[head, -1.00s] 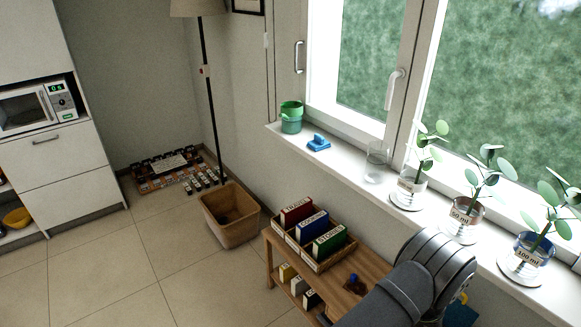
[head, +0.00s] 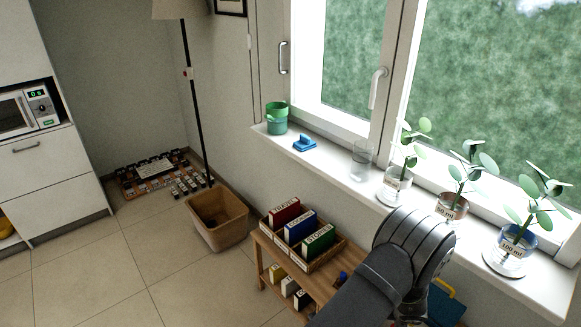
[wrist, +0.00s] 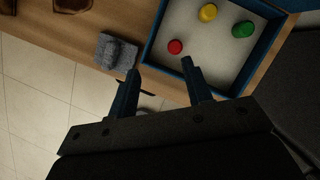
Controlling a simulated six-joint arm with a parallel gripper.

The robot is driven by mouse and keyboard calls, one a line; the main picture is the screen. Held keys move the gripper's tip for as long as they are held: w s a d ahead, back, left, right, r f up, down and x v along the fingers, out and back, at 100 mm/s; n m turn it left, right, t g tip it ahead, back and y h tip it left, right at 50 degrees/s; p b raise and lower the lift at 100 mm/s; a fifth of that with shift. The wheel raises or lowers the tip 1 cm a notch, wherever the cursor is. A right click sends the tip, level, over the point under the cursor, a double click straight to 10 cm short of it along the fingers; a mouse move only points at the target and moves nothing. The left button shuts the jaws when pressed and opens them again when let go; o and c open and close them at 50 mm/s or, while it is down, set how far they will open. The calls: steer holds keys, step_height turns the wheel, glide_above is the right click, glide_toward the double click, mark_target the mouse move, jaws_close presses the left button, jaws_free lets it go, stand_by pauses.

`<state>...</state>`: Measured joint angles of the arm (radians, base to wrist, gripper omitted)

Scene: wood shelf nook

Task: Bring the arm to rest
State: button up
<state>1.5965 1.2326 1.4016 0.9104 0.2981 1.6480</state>
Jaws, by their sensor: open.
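My gripper (wrist: 160,68) is open in the wrist view, its two dark fingers apart with nothing between them. It is over the front edge of a wooden bench top (wrist: 240,88). A blue-walled tray (wrist: 160,38) lies ahead of the fingers, with a red button-like piece (wrist: 175,47), a yellow one (wrist: 208,12) and a green one (wrist: 243,29) inside. A grey block (wrist: 116,52) sits left of the tray. In the head view my dark arm rises from the bottom, right of centre, and hides part of the bench; the fingers are hidden there.
A windowsill (head: 340,171) runs along the right with a glass (head: 361,162), a green pot (head: 276,118), a blue object (head: 304,143) and potted plants (head: 450,208). Book-like boxes (head: 300,232) stand on the bench. A basket (head: 217,217) is on the floor.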

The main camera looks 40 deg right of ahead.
steer(key=w+d+f+n, duration=0.1)
steer(key=w+f, duration=0.3)
steer(key=w, duration=1)
steer(key=shift+w+d+n+y, duration=0.2)
steer(key=shift+n+y, duration=0.1)
steer(key=shift+n, duration=0.2)
